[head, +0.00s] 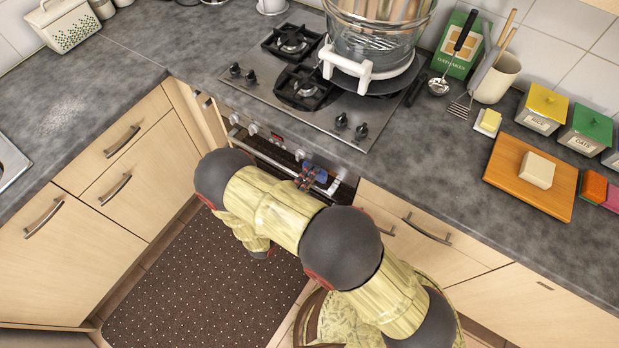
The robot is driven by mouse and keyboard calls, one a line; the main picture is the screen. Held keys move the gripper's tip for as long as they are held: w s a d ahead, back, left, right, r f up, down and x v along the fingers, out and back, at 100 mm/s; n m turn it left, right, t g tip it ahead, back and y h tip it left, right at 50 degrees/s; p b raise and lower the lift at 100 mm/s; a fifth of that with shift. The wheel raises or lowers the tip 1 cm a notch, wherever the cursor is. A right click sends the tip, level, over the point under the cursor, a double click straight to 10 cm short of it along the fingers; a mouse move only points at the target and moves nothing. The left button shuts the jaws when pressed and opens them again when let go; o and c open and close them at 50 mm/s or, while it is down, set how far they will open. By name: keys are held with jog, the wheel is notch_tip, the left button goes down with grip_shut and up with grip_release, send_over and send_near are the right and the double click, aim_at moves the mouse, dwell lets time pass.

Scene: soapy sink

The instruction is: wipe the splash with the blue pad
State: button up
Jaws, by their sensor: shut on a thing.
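A pale, whitish speckled splash (66,112) lies on the grey counter at the left, between the sink and the corner. The blue pad (318,173) is in my gripper (309,178), in front of the oven below the hob. My gripper is shut on the pad, well to the right of the splash and apart from it. My arm hides part of the gripper, and the pad shows only as a small blue patch.
A metal sink edge (10,162) is at far left. The hob (310,85) carries a large glass pot (375,45). A cutting board (530,178), a utensil pot (497,78) and several tins stand at right. The left counter around the splash is clear.

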aim_at(321, 179)
jog(key=shift+x, duration=0.8)
jog(key=shift+s+d+p, duration=0.55)
jog(key=shift+s+d, duration=0.5)
jog(key=shift+d, duration=0.1)
jog(key=shift+s+d+p, duration=0.25)
jog(key=shift+s+d, duration=0.35)
jog(key=shift+d, duration=0.3)
jog(key=shift+s+d+p, duration=0.25)
jog(key=shift+s+d, duration=0.35)
jog(key=shift+d, duration=0.25)
jog(key=shift+s+d+p, duration=0.25)
jog(key=shift+s+d, duration=0.4)
jog(key=shift+d, duration=0.25)
jog(key=shift+w+a+b, duration=0.15)
jog(key=shift+w+a, duration=0.45)
jog(key=shift+a, duration=0.3)
jog(key=shift+w+a+b, duration=0.1)
jog(key=shift+w+a, duration=0.55)
jog(key=shift+a, duration=0.2)
jog(key=shift+w+a+b, duration=0.15)
jog(key=shift+w+a, duration=0.45)
jog(key=shift+a, duration=0.3)
jog(key=shift+w+a+b, duration=0.3)
jog(key=shift+w+a, duration=0.8)
jog(key=shift+a, duration=0.1)
jog(key=shift+v, duration=3)
